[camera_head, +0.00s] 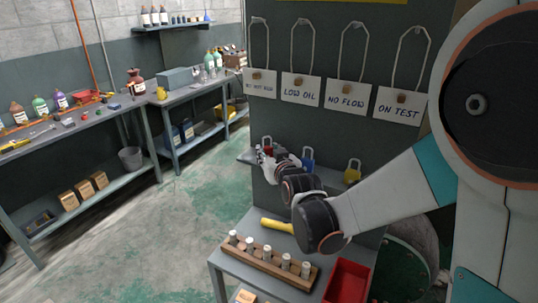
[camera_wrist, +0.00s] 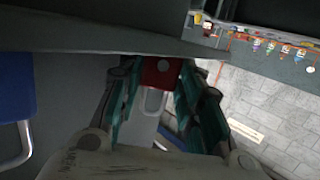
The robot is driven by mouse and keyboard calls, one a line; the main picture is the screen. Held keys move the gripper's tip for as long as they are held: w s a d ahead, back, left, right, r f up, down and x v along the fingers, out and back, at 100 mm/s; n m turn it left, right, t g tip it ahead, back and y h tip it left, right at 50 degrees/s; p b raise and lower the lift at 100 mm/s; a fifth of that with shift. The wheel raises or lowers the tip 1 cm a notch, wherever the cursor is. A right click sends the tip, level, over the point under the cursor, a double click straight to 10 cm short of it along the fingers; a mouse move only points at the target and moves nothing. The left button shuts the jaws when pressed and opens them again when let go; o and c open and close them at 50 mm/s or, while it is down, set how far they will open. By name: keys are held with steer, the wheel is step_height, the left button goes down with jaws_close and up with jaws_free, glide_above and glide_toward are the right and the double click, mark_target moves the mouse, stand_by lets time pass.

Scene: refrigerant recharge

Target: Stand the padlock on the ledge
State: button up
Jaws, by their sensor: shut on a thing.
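A red padlock (camera_wrist: 161,72) is between the fingers of my gripper (camera_wrist: 158,88) in the wrist view, its pale shackle pointing down the picture. A blue padlock (camera_wrist: 14,88) at the left edge of that view has its shackle pointing the same way. In the head view my gripper (camera_head: 266,152) is at the left end of the ledge (camera_head: 331,176). The blue padlock (camera_head: 308,160) and a yellow padlock (camera_head: 352,173) stand upright on the ledge to its right. The red padlock is mostly hidden there. I cannot tell whether it touches the ledge.
Several tags hang on the panel above the ledge, including a LOW OIL tag (camera_head: 301,90). Below stand a wooden rack (camera_head: 268,264) of vials, a yellow-handled object (camera_head: 277,225) and a red bin (camera_head: 347,283).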

steer(key=o, duration=0.9)
steer(key=shift+w, duration=0.1)
steer(key=shift+o, duration=0.2)
steer(key=shift+r, duration=0.15)
steer(key=s+d+g+h+p, duration=0.1)
steer(key=s+d, duration=0.3)
steer(key=s, duration=0.7)
steer(key=s+d+m+g+h, duration=0.1)
steer(key=s+d+g, duration=0.3)
steer(key=s, duration=0.8)
steer(key=s+d+m+g+h+p, duration=0.1)
steer(key=s+d+g, duration=0.2)
steer(key=s, duration=0.9)
steer(key=shift+s+d+r+p, duration=0.15)
steer(key=shift+d+p, duration=0.15)
steer(key=shift+d, duration=0.75)
